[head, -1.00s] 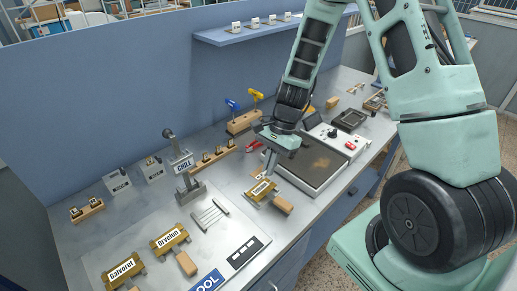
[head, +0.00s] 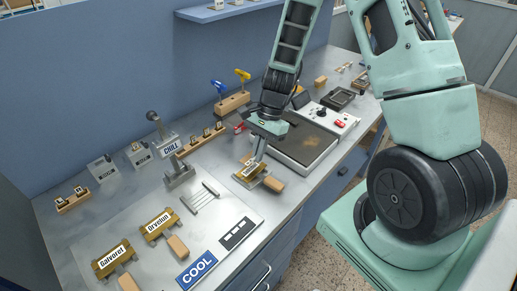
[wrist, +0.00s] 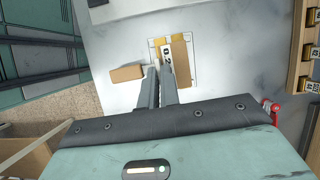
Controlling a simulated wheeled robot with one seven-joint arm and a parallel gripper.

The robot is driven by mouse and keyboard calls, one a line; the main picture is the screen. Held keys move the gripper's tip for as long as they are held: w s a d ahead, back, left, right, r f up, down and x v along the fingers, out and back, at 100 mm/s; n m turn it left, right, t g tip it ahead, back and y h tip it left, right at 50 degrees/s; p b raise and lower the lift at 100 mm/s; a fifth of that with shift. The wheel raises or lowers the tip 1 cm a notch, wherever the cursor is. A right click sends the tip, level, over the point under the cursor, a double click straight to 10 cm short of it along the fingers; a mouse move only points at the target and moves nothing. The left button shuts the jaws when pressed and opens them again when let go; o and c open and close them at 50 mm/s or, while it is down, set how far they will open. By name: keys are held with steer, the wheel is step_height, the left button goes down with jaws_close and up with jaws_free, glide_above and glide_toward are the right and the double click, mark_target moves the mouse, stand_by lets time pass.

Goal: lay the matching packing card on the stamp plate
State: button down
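My gripper (head: 257,156) is low over a brass holder with a white label (head: 249,172), in front of the dark flat plate. In the wrist view my gripper's fingers (wrist: 158,76) are close together beside this label (wrist: 167,54), whose text is partly covered. I cannot tell whether they hold anything. A tan piece (wrist: 181,54) lies along the label. Two more brass holders stand at the left front, labelled Galvorel (head: 113,259) and Orvelun (head: 159,224). I cannot tell which part is the stamp plate or which piece is a packing card.
A dark flat plate with a brown patch (head: 309,141) lies right of my gripper. A rack with blue and yellow handles (head: 233,103) stands behind.

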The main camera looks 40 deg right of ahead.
steer(key=shift+f+b, duration=1.3)
steer(key=shift+f, duration=0.9)
steer(key=c, duration=1.6)
jaws_free()
steer(key=shift+o, duration=0.2)
steer(key=shift+r, duration=0.15)
steer(key=b+v, duration=0.1)
steer(key=v, duration=1.6)
steer(key=shift+b, duration=0.35)
